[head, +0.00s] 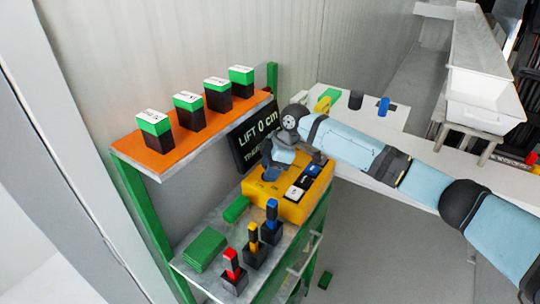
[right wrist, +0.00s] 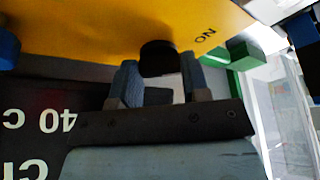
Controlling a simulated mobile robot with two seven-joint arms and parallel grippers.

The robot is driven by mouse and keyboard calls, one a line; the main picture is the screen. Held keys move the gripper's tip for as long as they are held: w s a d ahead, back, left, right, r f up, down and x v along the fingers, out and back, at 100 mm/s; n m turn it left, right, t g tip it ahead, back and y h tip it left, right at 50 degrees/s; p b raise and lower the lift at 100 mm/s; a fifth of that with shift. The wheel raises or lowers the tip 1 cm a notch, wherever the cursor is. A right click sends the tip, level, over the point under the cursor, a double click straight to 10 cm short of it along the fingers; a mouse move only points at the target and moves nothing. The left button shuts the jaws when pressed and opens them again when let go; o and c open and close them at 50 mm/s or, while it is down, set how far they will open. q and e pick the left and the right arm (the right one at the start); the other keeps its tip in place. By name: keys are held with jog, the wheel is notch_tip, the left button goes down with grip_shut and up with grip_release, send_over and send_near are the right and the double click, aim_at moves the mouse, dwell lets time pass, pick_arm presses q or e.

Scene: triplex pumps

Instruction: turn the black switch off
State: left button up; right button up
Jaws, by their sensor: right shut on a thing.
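The yellow control box (head: 292,211) stands on the grey shelf and carries white, black and blue controls on its top. My right gripper (head: 272,172) reaches down over the far left part of the box. In the right wrist view its two blue-grey fingers (right wrist: 158,82) are shut on the black switch (right wrist: 158,55), beside the printed word ON on the yellow face (right wrist: 110,25). In the head view my gripper hides this switch. Which way the switch is set cannot be told. My left gripper is in neither view.
Red, yellow and blue handled levers (head: 253,240) stand in front. An orange shelf (head: 160,163) with several green-black blocks is at left. A white table (head: 348,108) lies behind my right arm.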

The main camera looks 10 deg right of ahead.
jog(key=m+p, duration=0.2)
jog(key=m+t+p, duration=0.1)
jog(key=p, duration=0.2)
jog(key=shift+s+a+r+m+h+p, duration=0.1)
jog(key=shift+s+r+m+h+p, duration=0.1)
jog(key=shift+r+m+h+p, duration=0.15)
jog(key=m+p, duration=0.1)
jog(key=p, duration=0.1)
jog(key=m+t+p, duration=0.1)
jog(key=m+p, duration=0.1)
jog(key=shift+f+m+t, duration=0.2)
jog(key=shift+m+t, duration=0.05)
jog(key=shift+t, duration=0.05)
jog(key=shift+f+m+h+p, duration=0.1)
jog(key=shift+m+h+p, duration=0.3)
jog(key=shift+p, duration=0.35)
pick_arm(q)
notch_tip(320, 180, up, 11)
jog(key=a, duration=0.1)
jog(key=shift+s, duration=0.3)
pick_arm(e)
jog(key=shift+f, duration=0.1)
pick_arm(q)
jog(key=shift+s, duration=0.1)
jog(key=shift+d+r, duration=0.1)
pick_arm(e)
jog(key=o, duration=0.6)
jog(key=shift+o, duration=0.2)
